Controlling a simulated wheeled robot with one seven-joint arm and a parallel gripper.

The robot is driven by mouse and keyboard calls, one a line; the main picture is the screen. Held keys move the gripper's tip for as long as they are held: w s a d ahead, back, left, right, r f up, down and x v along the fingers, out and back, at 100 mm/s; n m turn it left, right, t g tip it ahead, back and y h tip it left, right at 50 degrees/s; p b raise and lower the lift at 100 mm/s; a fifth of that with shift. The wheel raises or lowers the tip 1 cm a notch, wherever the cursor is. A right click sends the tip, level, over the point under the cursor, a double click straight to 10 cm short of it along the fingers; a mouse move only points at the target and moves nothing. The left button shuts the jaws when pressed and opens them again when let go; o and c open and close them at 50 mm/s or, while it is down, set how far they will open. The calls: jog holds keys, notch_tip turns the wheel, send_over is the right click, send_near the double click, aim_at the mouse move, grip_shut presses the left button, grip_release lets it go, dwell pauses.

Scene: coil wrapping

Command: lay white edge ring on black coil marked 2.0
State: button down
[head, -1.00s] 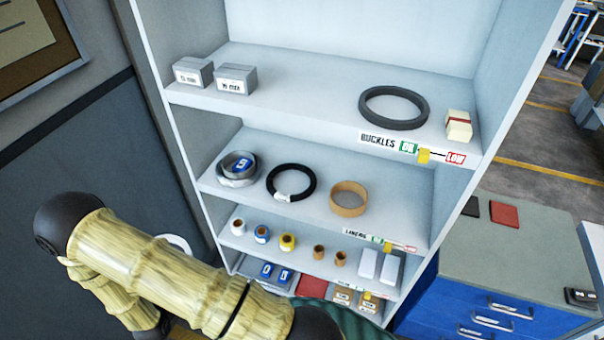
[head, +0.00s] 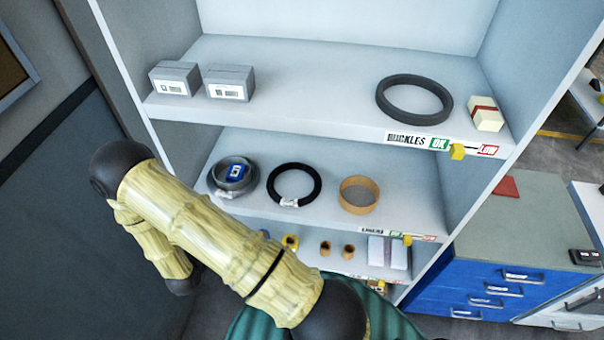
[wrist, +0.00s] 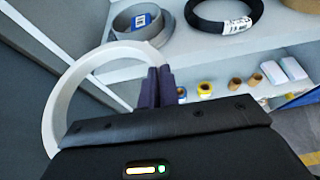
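A white ring (wrist: 62,85) is in my gripper (wrist: 157,85) in the wrist view. The fingers are shut on its right side and it sticks out to the left. In the head view my arm hides the ring and the gripper. A black coil with a white tag (head: 295,180) lies flat on the middle shelf, between a grey coil and a tan ring. It also shows in the wrist view (wrist: 207,22), beyond the fingers and to the right. I cannot read its tag. The held ring is apart from this coil.
The grey coil (head: 218,186) with a blue label and the tan ring (head: 373,202) flank the black coil. A dark grey ring (head: 381,97), two boxes and a cream block are on the upper shelf (head: 300,95). Small rolls stand below. The shelf's side panel is at left.

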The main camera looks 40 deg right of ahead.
jog(key=s+d+r+m+g+h+b, duration=0.1)
jog(key=d+r+m+g+b, duration=0.1)
jog(key=d, duration=0.7)
jog(key=s+d+r+m+g+h+b, duration=0.1)
jog(key=s+d+r+m+g+b, duration=0.1)
jog(key=d, duration=0.7)
jog(key=s+d+r+m+g+b, duration=0.2)
jog(key=d+r+m+g+b, duration=0.1)
jog(key=d+m+g+b, duration=0.2)
jog(key=d+m+g, duration=0.1)
jog(key=d+g, duration=0.1)
jog(key=d, duration=0.1)
jog(key=shift+d+r+h, duration=0.35)
jog(key=shift+d+h, duration=0.05)
jog(key=shift+f, duration=0.1)
jog(key=shift+f+p, duration=0.65)
jog(key=shift+f, duration=2.2)
jog(key=shift+f+p, duration=0.6)
jog(key=shift+f, duration=1.5)
